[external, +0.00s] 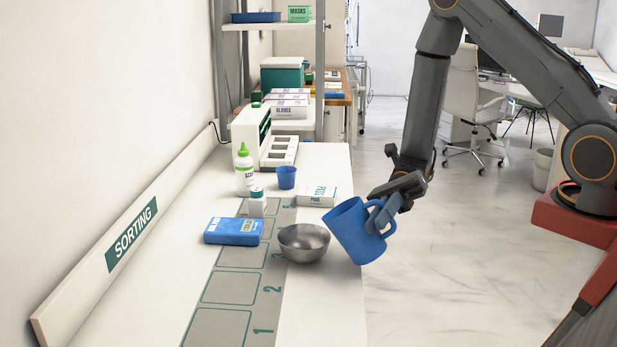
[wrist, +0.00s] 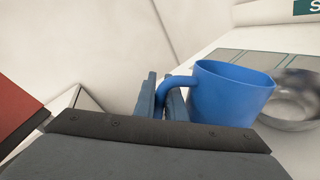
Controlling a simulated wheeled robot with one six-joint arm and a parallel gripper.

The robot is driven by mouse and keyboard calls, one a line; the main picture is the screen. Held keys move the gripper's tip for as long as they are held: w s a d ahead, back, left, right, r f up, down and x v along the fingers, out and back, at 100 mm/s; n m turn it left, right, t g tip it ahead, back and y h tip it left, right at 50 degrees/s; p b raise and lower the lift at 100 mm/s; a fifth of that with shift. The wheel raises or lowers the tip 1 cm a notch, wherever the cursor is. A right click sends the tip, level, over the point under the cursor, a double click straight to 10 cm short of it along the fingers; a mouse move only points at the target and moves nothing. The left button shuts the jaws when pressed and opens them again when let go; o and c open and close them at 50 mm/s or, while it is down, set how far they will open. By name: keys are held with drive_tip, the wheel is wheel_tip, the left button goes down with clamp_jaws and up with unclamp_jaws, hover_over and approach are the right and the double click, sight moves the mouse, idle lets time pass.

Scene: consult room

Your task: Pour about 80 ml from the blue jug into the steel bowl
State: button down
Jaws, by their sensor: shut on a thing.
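The blue jug (external: 353,232) is held at its handle by my gripper (external: 384,212), at the counter's right edge. The jug is tilted, its mouth leaning left toward the steel bowl. The steel bowl (external: 304,243) stands upright on the counter, just left of the jug. In the wrist view, the jug (wrist: 230,95) is in front of the bowl (wrist: 293,98) and hides part of it. My gripper's fingers (wrist: 163,97) are shut on the jug's handle there. No liquid stream is visible, and the insides of jug and bowl cannot be made out clearly.
A blue box (external: 233,231) lies left of the bowl. Behind are a white bottle with a green cap (external: 244,172), a small white bottle (external: 257,205), a small blue cup (external: 287,177) and a white box (external: 318,196). The counter's near end (external: 315,310) is clear.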

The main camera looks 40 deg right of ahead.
drive_tip(key=shift+w+a+r+m, duration=0.2)
drive_tip(key=shift+w+a+m, duration=0.1)
drive_tip(key=shift+w+m, duration=0.25)
drive_tip(key=shift+w+a+r+m, duration=0.2)
drive_tip(key=shift+w+a+m, duration=0.15)
drive_tip(key=shift+m, duration=0.2)
drive_tip(key=shift+w+r+m+h, duration=0.25)
drive_tip(key=shift+r+m+h, duration=0.05)
drive_tip(key=shift+h, duration=0.1)
drive_tip(key=shift+w+a+r+m+g+p, duration=0.2)
drive_tip(key=shift+w+a+r+m+p, duration=0.1)
drive_tip(key=shift+w+r+m, duration=0.3)
drive_tip(key=shift+w+a+r+m+g+p, duration=0.2)
drive_tip(key=shift+w+a+r+m+p, duration=0.15)
drive_tip(key=shift+r+m, duration=0.4)
idle(1.2)
drive_tip(key=f+n, duration=0.1)
drive_tip(key=s+d+f+n+b, duration=0.1)
drive_tip(key=s+f+n, duration=0.1)
drive_tip(key=shift+s+d+f+t, duration=0.1)
drive_tip(key=shift+d+f+t, duration=0.15)
drive_tip(key=shift+t, duration=0.15)
drive_tip(key=shift+s+d+f+n+y, duration=0.1)
drive_tip(key=shift+s+d+n+y, duration=0.2)
drive_tip(key=shift+s+n, duration=0.35)
drive_tip(key=shift+w, duration=0.1)
idle(1.3)
